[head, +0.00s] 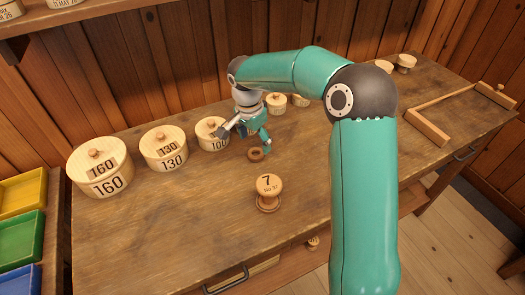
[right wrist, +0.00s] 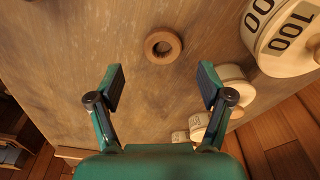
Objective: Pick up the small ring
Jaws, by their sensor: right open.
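The small ring is a brown wooden ring with a round hole (head: 256,155), lying flat on the wooden workbench (head: 150,235) in front of the box marked 100. It also shows in the right wrist view (right wrist: 163,59), just beyond the fingertips and about midway between them. My right gripper (head: 246,142) is open and empty, pointing down over the bench near the ring. In the right wrist view its two fingers (right wrist: 161,76) stand wide apart, with the ring not between them. My left gripper is not in view.
Round lidded boxes marked 160 (head: 108,184), 130 (head: 172,160) and 100 (head: 207,143) stand left of the gripper. A turned spool marked 7 (head: 268,184) stands in front of the ring. The front left of the bench is clear.

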